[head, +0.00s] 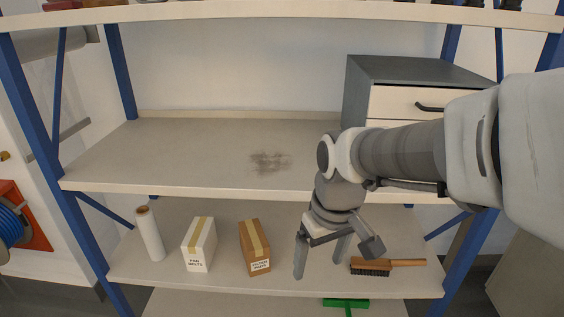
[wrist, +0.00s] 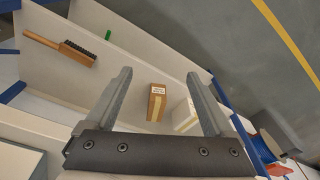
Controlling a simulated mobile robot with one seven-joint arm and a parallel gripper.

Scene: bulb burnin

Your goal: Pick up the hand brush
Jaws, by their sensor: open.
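The hand brush (head: 388,264) has a wooden handle and block with dark bristles. It lies on the lower shelf (head: 300,276) toward the right, its handle pointing right. In the wrist view the hand brush (wrist: 62,47) shows at the upper left, outside the space between the fingers. My gripper (head: 320,270) is in front of the lower shelf, to the left of the brush and apart from it. The gripper also shows in the wrist view (wrist: 164,85), its two fingers spread wide with nothing held between them.
On the lower shelf stand a brown box (head: 254,247), a white box (head: 199,245) and a white roll (head: 150,234). A green object (head: 346,302) lies lower down. The middle shelf (head: 200,150) has a dark smudge and a grey drawer unit (head: 420,70). Blue posts (head: 40,130) flank the shelves.

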